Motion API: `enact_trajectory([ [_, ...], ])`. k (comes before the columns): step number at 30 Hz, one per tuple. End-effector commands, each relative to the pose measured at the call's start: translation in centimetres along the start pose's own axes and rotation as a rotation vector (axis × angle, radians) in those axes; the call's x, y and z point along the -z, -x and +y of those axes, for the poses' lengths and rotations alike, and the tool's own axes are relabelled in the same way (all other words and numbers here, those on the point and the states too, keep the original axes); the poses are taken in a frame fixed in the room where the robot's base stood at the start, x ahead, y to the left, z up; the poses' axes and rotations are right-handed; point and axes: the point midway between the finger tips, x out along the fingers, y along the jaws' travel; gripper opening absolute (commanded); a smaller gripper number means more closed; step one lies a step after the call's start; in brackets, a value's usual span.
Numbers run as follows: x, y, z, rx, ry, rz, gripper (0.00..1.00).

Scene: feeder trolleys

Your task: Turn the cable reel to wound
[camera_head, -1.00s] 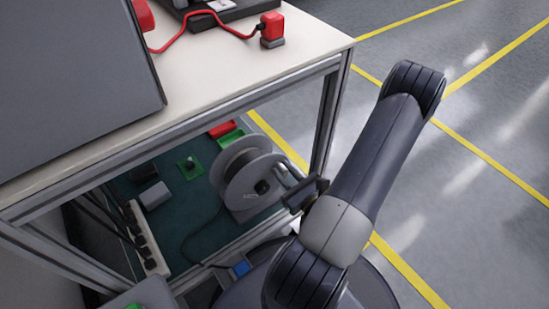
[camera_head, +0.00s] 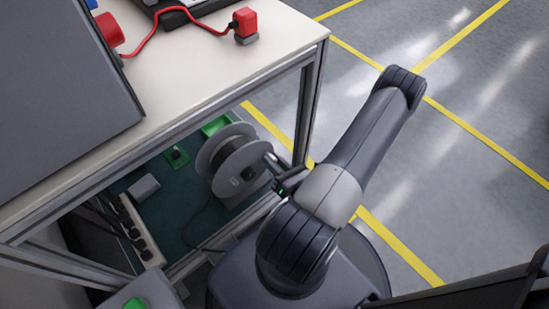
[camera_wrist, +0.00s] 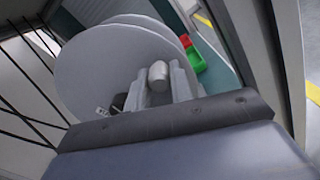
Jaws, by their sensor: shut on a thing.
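The cable reel (camera_head: 240,165) stands on the green lower shelf of the trolley, a pale grey two-flanged drum with dark cable wound between the flanges. In the wrist view the reel's near flange (camera_wrist: 108,68) fills the upper middle. My gripper (camera_wrist: 158,88) is shut on the reel's handle (camera_wrist: 158,73), a short light-grey rounded knob in front of the flange. In the head view my gripper (camera_head: 272,172) reaches in from the right to the reel's face, and its fingertips are partly hidden there.
A trolley post (camera_head: 308,110) stands close to my arm, under the white table top (camera_head: 215,75). A power strip (camera_head: 138,232), a grey box (camera_head: 144,187) and a green bin (camera_head: 214,126) sit on the lower shelf. Open floor lies to the right.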

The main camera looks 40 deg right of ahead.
Motion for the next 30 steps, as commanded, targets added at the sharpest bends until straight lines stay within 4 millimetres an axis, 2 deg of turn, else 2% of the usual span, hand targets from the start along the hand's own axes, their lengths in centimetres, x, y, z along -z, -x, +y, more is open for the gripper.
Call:
enact_trajectory([
  [11, 0.2, 0.0, 0.1, -0.002, -0.004, 0.006, 0.00],
  [12, 0.2, 0.0, 0.1, -0.002, -0.004, 0.005, 0.23],
  [19, 0.1, 0.0, 0.0, -0.001, -0.004, 0.003, 0.42],
  [26, 0.1, 0.0, 0.0, -0.001, -0.003, 0.002, 0.43],
  [30, -0.9, 0.0, 0.4, -0.001, -0.002, 0.001, 0.43],
])
